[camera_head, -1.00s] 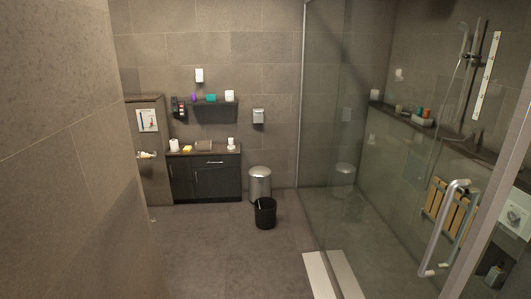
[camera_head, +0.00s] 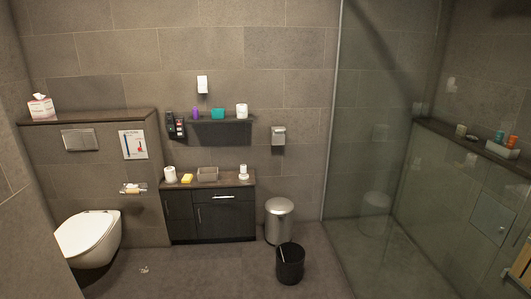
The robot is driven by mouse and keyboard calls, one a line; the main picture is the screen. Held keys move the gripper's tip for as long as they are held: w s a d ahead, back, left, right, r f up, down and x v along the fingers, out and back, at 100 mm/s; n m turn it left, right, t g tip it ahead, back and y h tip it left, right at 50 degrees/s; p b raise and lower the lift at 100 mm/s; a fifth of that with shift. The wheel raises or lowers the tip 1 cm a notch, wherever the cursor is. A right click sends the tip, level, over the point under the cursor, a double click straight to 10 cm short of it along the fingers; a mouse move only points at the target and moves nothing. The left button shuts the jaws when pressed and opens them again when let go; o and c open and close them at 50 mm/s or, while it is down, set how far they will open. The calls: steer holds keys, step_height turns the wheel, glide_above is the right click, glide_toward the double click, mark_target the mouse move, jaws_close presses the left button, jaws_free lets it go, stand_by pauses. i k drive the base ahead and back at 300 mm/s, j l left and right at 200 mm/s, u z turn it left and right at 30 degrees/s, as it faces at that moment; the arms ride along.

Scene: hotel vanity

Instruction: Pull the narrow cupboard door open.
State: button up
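The dark vanity cupboard stands against the back wall in the head view. Its narrow door (camera_head: 179,217) is on the left side and looks shut, with a thin upright handle near its edge. To its right are a drawer with a horizontal handle (camera_head: 222,197) and a wider door (camera_head: 225,222) with an upright handle (camera_head: 200,216). My gripper is not in view.
A steel pedal bin (camera_head: 279,220) and a black bin (camera_head: 290,263) stand right of the cupboard. A wall-hung toilet (camera_head: 90,237) is at left. A small white item (camera_head: 144,268) lies on the floor. A glass shower panel (camera_head: 370,160) bounds the right. Floor before the cupboard is mostly clear.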

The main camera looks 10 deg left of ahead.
mark_target(178, 204)
steer(key=i+j, duration=0.3)
steer(key=i, duration=0.2)
steer(key=i+j, duration=0.3)
steer(key=i, duration=0.15)
steer(key=i+j, duration=0.3)
steer(key=i, duration=0.2)
steer(key=i+j, duration=0.3)
steer(key=i, duration=0.2)
steer(key=i+j, duration=0.1)
steer(key=j, duration=0.25)
steer(key=i+j, duration=0.15)
steer(key=j, duration=0.25)
steer(key=i+j, duration=0.1)
steer(key=j, duration=0.25)
steer(key=i+j, duration=0.1)
steer(key=j, duration=0.25)
steer(key=i+j, duration=0.15)
steer(key=j, duration=0.25)
steer(key=i+j, duration=0.1)
steer(key=j, duration=0.25)
steer(key=i+j, duration=0.1)
steer(key=j, duration=0.25)
